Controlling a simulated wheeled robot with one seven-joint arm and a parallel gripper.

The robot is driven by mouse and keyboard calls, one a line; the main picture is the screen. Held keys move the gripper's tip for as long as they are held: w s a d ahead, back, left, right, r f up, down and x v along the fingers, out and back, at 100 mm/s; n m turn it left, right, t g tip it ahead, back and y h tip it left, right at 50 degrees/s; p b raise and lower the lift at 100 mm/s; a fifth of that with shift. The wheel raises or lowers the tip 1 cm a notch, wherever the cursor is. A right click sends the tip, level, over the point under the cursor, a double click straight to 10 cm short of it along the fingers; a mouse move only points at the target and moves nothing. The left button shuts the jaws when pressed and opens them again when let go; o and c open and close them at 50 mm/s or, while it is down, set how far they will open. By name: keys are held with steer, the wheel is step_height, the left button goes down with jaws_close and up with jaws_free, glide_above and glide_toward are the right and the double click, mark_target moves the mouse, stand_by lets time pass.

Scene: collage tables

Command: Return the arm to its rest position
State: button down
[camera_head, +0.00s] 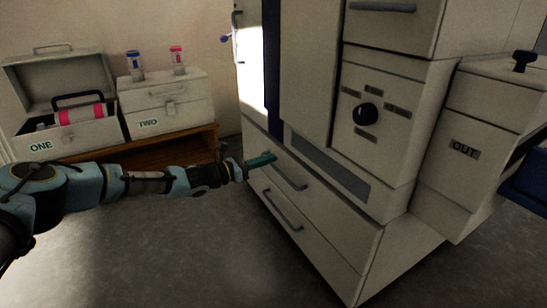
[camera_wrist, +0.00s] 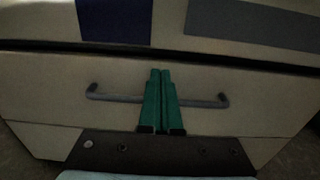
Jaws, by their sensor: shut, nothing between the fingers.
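My arm (camera_head: 145,184) reaches in from the left edge of the head view, stretched to the right at about the height of the cabinet's drawers. My gripper (camera_head: 272,157) has green fingers pressed together, with nothing between them. It is in front of the upper drawer (camera_head: 258,150) of the white cabinet. In the wrist view the shut green fingers (camera_wrist: 160,72) overlap the middle of the grey bar handle (camera_wrist: 205,102). I cannot tell whether they touch the handle. The drawer looks closed.
Box ONE (camera_head: 84,134) stands open and box TWO (camera_head: 168,108) closed on a wooden table (camera_head: 196,143) behind the arm. Two small capped bottles stand on box TWO. The cabinet has a dark knob (camera_head: 365,113). A unit marked OUT (camera_head: 462,160) stands right. Floor (camera_head: 170,260) below is clear.

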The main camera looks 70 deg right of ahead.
steer(key=p+v, duration=0.3)
steer(key=v, duration=0.7)
steer(key=shift+a, duration=0.2)
steer(key=shift+f, duration=0.1)
steer(key=w+a+r+m+t+y+p, duration=0.1)
steer(key=w+a+r+m+t+y, duration=0.2)
steer(key=w+a, duration=0.7)
steer(key=w+a+r+m+t+y, duration=0.2)
steer(key=w+a+m+t+y, duration=0.15)
steer(key=a, duration=1.35)
steer(key=w+a+r+m+t+y+p, duration=0.15)
steer(key=w+a+m+y, duration=0.4)
steer(key=a, duration=0.75)
steer(key=a+r+t+y, duration=0.15)
steer(key=a+r, duration=0.25)
steer(key=a, duration=0.5)
steer(key=a+r+n+t, duration=0.15)
steer(key=a+r, duration=0.25)
steer(key=a, duration=0.5)
steer(key=a+r+m+t, duration=0.15)
steer(key=a+r, duration=0.25)
steer(key=a, duration=0.6)
step_height(320, 180, up, 38)
steer(key=p, duration=3.8)
steer(key=shift+w+d+f+n+t+p, duration=0.2)
steer(key=shift+d+n+t+p, duration=0.15)
steer(key=shift+n, duration=0.05)
